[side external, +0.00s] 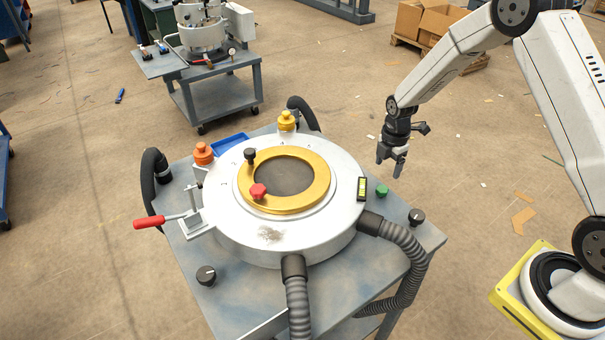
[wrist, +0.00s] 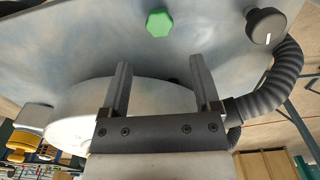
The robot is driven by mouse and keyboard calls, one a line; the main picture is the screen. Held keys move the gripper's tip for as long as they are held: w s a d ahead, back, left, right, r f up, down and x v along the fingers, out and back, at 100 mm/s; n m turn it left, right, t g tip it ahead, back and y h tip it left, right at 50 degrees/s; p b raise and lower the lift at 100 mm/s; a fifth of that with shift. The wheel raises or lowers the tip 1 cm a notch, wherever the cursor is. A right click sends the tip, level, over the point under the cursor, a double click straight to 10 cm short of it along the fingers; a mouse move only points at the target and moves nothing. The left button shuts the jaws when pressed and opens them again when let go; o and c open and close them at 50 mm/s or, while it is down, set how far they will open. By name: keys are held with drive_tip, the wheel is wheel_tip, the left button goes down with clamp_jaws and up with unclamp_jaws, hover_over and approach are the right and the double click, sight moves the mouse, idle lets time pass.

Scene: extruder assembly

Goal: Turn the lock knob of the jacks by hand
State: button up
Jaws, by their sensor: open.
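My gripper (side external: 390,168) is open and empty, pointing down in the air at the right of the round white housing (side external: 310,238). In the wrist view its two fingers (wrist: 159,64) stand apart with nothing between them. A green knob (side external: 382,191) sits on the grey table right of the housing; in the wrist view it (wrist: 158,23) lies beyond the fingertips. A black dial knob with a white mark (side external: 416,217) is near the table's right corner, also in the wrist view (wrist: 266,25). Another black dial knob (side external: 206,275) is at front left. I cannot tell which is the jacks' lock knob.
A gold ring (side external: 310,199) tops the housing, with a red knob (side external: 258,191) and a black knob (side external: 250,155). Ribbed hoses (side external: 410,258) leave its right and front. A red-handled clamp (side external: 150,223) juts left. Orange (side external: 203,154) and yellow (side external: 287,120) knobs stand behind.

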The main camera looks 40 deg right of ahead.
sight(382, 189)
drive_tip(key=shift+f, duration=0.25)
drive_tip(key=shift+f, duration=3.8)
drive_tip(key=c, duration=1)
